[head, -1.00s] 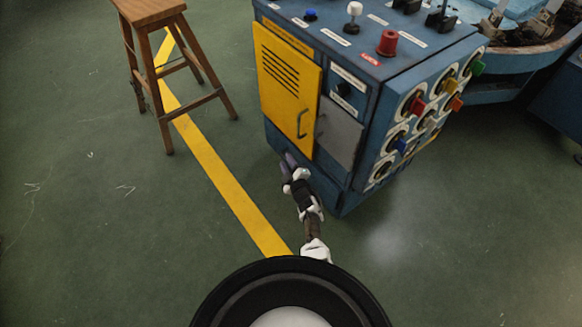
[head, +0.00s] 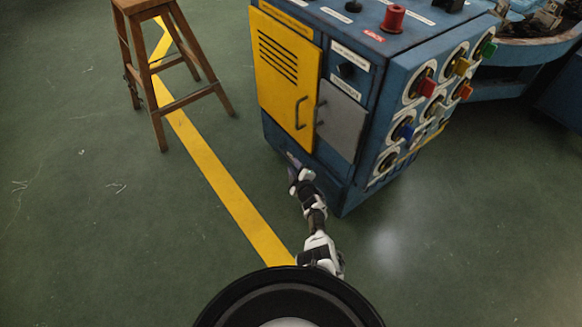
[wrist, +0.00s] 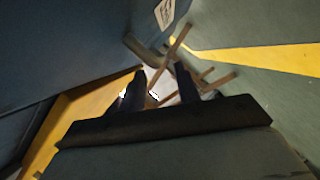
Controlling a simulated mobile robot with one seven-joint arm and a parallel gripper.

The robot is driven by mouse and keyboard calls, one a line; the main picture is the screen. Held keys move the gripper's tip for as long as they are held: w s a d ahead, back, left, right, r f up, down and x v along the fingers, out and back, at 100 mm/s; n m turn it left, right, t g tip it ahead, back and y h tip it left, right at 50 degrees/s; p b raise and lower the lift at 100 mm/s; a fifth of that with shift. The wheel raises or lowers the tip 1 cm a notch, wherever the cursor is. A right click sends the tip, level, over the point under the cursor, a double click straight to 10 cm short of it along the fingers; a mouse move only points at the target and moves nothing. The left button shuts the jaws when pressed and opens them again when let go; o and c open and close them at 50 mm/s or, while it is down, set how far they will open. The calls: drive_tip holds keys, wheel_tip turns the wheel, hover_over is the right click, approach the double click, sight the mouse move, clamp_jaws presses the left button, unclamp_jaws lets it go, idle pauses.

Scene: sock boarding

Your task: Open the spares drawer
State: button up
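The blue cabinet (head: 380,75) stands right of centre in the head view. Its low blue front (head: 325,183), below the yellow and grey doors, is where a drawer could be; its outline and handle are unclear there. My gripper (head: 292,163) is low, in front of that lower front near its left corner. In the wrist view my gripper (wrist: 160,82) has two dark fingers apart, with nothing visible between them. A blue panel (wrist: 70,45) with a white label fills the upper left. A grey-blue bar like a handle (wrist: 145,51) lies just beyond the fingers; contact is not visible.
The yellow door (head: 285,75) and grey door (head: 340,122) are closed. Coloured knobs (head: 425,88) stick out on the cabinet's right side. A wooden stool (head: 165,75) stands at the left. The green floor (head: 100,220) between is clear, crossed by a yellow line (head: 215,180).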

sight(291, 161)
drive_tip(key=shift+b+x, duration=1.7)
drive_tip(key=shift+x, duration=0.5)
clamp_jaws()
